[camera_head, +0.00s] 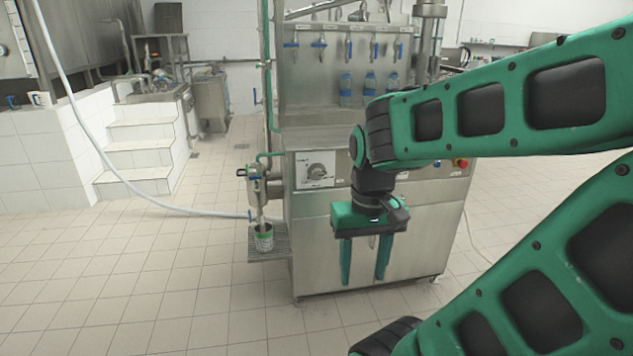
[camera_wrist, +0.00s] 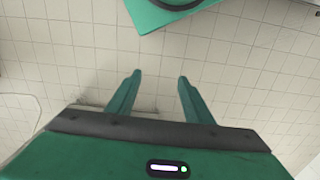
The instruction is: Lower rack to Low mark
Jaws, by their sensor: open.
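A steel filling machine (camera_head: 330,240) stands in the middle of the head view. On its left side, a small steel cylinder with a tap (camera_head: 256,185) hangs above a white and green cup (camera_head: 263,238). The cup stands upright on a grated shelf (camera_head: 270,256), which may be the rack. A round dial (camera_head: 315,171) is on the front panel; its marks are too small to read. I cannot make out a Low mark. My gripper (camera_head: 363,278) is open and empty, pointing down in front of the machine, right of the cup. The wrist view shows its fingers (camera_wrist: 160,76) apart over floor tiles.
Several bottles (camera_head: 370,89) stand on the machine under blue-handled taps (camera_head: 318,43). A white hose (camera_head: 125,183) crosses the floor to the machine's left. White steps (camera_head: 140,150) stand at the left. The tiled floor (camera_head: 150,290) in front is clear.

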